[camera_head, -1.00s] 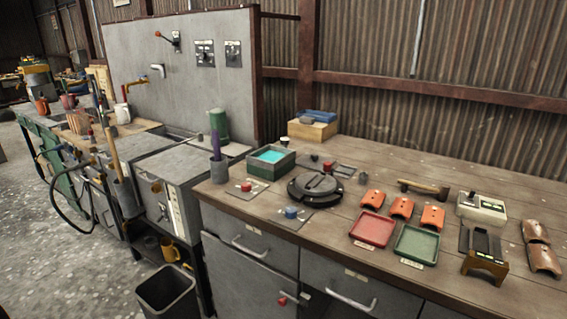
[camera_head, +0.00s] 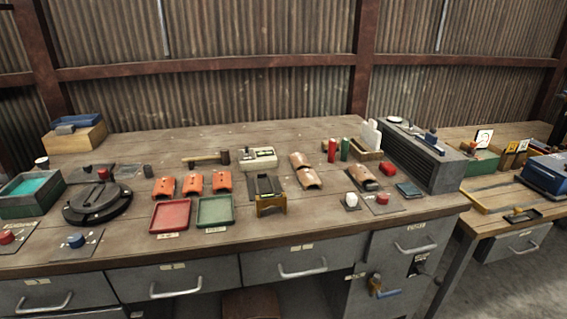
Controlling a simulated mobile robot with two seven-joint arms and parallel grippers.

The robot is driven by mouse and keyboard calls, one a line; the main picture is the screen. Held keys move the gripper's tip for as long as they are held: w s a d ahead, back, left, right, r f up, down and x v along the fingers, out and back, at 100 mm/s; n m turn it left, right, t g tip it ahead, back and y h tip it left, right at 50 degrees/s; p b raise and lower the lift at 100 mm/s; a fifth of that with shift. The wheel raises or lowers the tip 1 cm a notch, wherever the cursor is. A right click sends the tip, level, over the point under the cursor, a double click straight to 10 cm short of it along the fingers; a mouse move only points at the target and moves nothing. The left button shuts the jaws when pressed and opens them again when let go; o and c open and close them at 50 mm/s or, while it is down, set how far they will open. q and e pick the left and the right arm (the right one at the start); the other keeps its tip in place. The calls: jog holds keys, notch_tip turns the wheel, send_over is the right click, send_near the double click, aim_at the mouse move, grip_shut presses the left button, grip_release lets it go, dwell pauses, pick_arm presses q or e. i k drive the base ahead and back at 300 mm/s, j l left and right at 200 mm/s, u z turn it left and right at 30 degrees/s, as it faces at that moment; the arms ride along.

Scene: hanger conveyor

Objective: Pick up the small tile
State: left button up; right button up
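Three small orange curved tiles lie in a row on the wooden workbench (camera_head: 120,222): a left one (camera_head: 163,188), a middle one (camera_head: 193,183) and a right one (camera_head: 222,181). Larger brownish curved tiles lie further right, one at the back (camera_head: 299,160) and one just in front (camera_head: 308,178). Another brownish tile (camera_head: 360,172) lies further right, beside a dark piece. I cannot tell which tile the task means. Neither of my grippers is in view.
A red tray (camera_head: 170,216) and a green tray (camera_head: 215,211) sit in front of the orange tiles. A hammer (camera_head: 205,160) and scale (camera_head: 258,158) lie behind. A black round turntable (camera_head: 97,203) stands left. A grey ridged unit (camera_head: 420,160) stands at the right end.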

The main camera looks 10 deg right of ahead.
aim_at(360, 172)
jog(key=l+u, duration=0.15)
jog(key=u, duration=0.2)
jog(key=l+u, duration=0.15)
jog(key=u, duration=0.15)
jog(key=l+u, duration=0.4)
jog(key=l, duration=0.4)
jog(key=k+l, duration=0.1)
jog(key=l, duration=0.3)
jog(key=k+l+u, duration=0.15)
jog(key=l, duration=0.3)
